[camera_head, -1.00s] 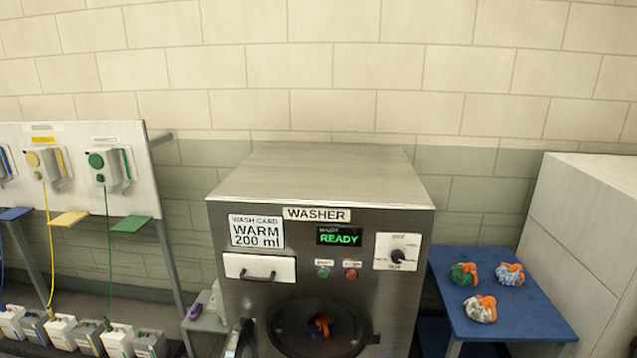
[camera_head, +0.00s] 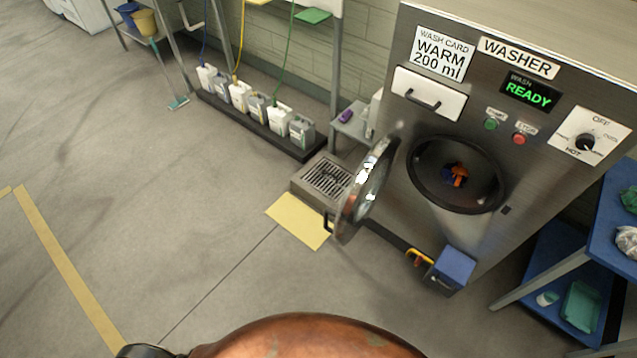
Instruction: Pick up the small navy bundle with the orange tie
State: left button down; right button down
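A small dark blue bundle with an orange tie (camera_head: 457,176) lies inside the dark round drum opening of the washer (camera_head: 425,178). The washer's round glass door (camera_head: 368,188) is swung open to the left of the opening. The drum's dark interior hides part of the bundle's outline. Neither of my grippers shows in this view.
A blue table (camera_head: 590,225) at the right bears a green bundle (camera_head: 629,199) and a whitish bundle (camera_head: 626,241), both cut by the edge. A blue box (camera_head: 453,268) juts out low on the washer's front. A floor drain (camera_head: 325,178) lies left of the door. Open floor spreads left.

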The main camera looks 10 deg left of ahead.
aim_at(455, 174)
jog(key=u, duration=1.9)
jog(key=i, duration=1.65)
jog(key=z, duration=3.7)
jog(key=i, duration=0.4)
jog(key=u, duration=0.55)
